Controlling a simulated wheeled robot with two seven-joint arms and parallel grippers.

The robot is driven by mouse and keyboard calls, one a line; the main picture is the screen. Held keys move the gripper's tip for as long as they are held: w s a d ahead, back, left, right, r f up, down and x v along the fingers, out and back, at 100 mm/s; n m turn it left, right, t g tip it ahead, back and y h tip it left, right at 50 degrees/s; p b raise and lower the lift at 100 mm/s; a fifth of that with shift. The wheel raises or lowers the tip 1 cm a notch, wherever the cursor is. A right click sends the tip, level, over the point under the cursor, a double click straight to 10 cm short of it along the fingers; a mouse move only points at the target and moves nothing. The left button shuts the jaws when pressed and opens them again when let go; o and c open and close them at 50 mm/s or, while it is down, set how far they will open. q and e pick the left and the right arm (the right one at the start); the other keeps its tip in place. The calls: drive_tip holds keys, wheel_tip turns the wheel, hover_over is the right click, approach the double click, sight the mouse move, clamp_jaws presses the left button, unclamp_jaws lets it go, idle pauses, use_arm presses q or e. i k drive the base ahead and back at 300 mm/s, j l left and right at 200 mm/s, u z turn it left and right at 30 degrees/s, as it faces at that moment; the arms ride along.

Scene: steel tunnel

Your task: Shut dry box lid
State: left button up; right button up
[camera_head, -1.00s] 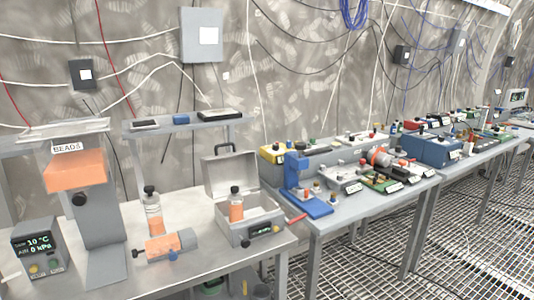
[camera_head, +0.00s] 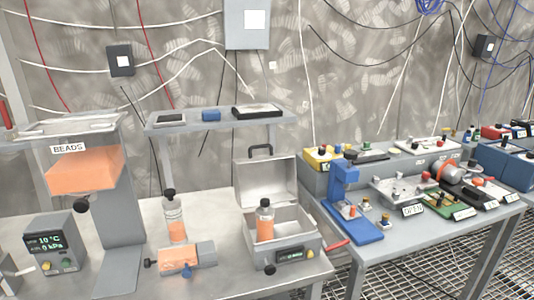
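The dry box (camera_head: 306,250) is a grey case on the light steel table, with a small green-lit display on its front. Its lid (camera_head: 266,181) stands open, tilted up at the back, with a dark handle on its top edge. A bottle of orange beads with a black cap (camera_head: 264,221) stands upright inside the box, toward its left part. Neither of my grippers shows in the view.
Left of the box are a second orange-filled bottle (camera_head: 174,218), an orange and grey block (camera_head: 180,259), the BEADS hopper (camera_head: 85,172) and a display unit (camera_head: 52,244). A raised shelf (camera_head: 185,125) stands behind. A crowded bench (camera_head: 440,225) is at the right.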

sight(273, 176)
drive_tip(key=i+l+u, duration=0.2)
drive_tip(key=u, duration=0.25)
drive_tip(key=i+l+u, duration=0.15)
drive_tip(key=l+u, duration=0.25)
drive_tip(key=j, duration=0.1)
